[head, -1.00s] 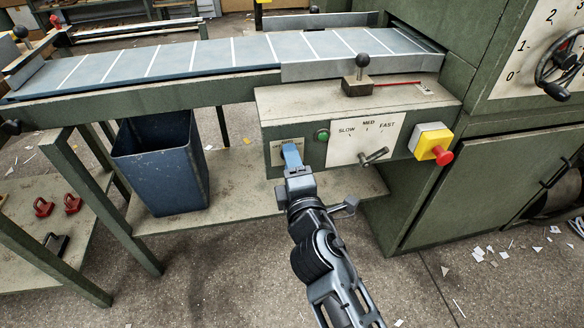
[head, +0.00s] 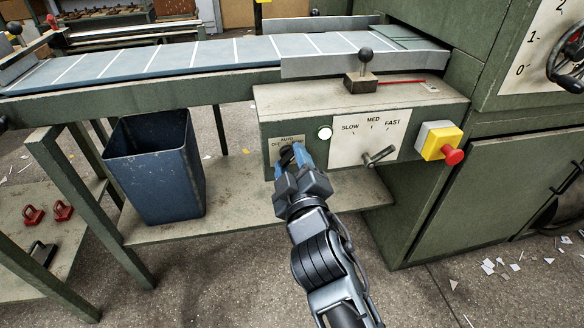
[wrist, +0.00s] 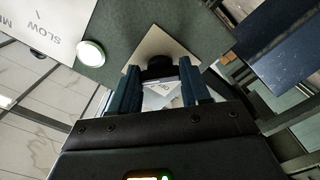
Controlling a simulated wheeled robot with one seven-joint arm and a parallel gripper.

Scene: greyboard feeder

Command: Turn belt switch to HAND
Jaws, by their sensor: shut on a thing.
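The belt switch is a black knob (head: 287,155) on a small pale plate (head: 289,139) at the left of the control box. AUTO and OFF can be read on the plate; my gripper covers the place where HAND would be. My gripper (head: 299,156) has its blue fingers at the plate, shut on the knob. In the wrist view the black knob (wrist: 158,66) sits between the two fingertips of my gripper (wrist: 159,84). Which mark the knob points to cannot be told. A round lamp (head: 325,133) right of the plate glows whitish.
Right of the lamp is a SLOW/MED/FAST dial plate (head: 366,135) with a lever (head: 379,157), then a yellow box with a red button (head: 453,156). A black-knobbed lever (head: 365,53) stands on top. A blue bin (head: 154,167) is to the left under the belt (head: 190,57).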

